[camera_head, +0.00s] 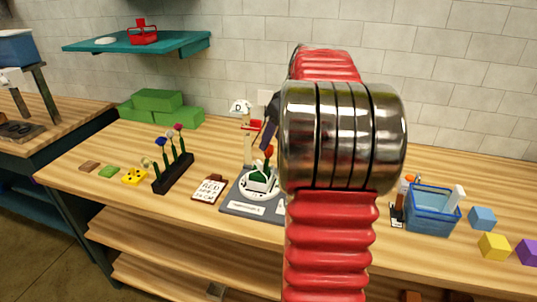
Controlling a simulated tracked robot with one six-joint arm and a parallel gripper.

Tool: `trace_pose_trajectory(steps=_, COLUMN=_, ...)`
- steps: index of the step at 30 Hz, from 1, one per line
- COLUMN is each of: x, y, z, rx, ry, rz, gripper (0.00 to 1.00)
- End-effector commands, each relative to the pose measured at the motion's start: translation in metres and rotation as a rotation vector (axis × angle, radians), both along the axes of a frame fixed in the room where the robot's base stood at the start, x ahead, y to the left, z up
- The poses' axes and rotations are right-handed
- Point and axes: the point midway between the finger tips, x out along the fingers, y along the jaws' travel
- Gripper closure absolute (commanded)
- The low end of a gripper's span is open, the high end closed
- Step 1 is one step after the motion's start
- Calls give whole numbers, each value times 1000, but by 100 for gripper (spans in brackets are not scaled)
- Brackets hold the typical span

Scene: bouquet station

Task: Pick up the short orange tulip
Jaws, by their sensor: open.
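My arm fills the middle of the view and hides much of the bench behind it. A dark slanted piece that looks like part of my gripper (269,127) shows at the arm's left edge; the rest is hidden. It is above a red-orange flower (268,151) standing in a white holder (260,180) on a grey mat (237,207). A black rack (174,174) to the left holds several upright flowers with small blue, purple and red heads. I cannot pick out the short orange tulip for certain. No flower is visibly held.
A blue basket (431,213) stands right of my arm, with a small orange item (410,179) behind its left side. Blue (482,217) and yellow (494,246) blocks sit further right. Green blocks (160,107) lie at the back left. A written card (209,188) lies beside the mat.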

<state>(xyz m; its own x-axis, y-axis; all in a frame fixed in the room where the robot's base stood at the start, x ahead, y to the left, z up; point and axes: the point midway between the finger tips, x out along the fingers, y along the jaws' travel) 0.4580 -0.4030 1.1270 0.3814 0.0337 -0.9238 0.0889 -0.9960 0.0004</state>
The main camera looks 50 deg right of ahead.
Motion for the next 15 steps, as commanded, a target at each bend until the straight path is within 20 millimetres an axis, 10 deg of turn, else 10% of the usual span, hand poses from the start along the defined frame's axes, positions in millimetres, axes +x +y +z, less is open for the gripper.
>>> trace_pose_trajectory(steps=15, x=17, y=2, z=-47, rx=0, ry=0, rz=-1, gripper=50)
